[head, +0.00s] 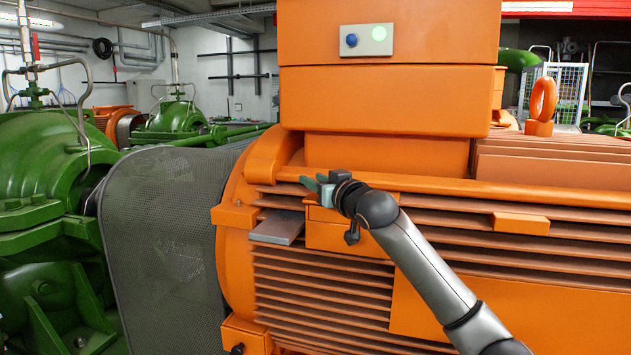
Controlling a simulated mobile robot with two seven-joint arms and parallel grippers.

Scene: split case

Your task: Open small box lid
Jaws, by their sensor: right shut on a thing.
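The small orange box (345,236) sits on the side of the big orange motor, low in the middle of the head view. My right gripper (314,184) is at its upper part, with its fingers pointing left. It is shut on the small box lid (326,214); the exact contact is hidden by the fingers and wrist. I cannot tell how far the lid is open. My left gripper is not in view.
A grey plate (278,228) juts out left of the small box. The finned orange motor (310,298) fills the right side. A grey mesh guard (165,250) and green pump (40,255) stand left. A panel with buttons (366,40) is above.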

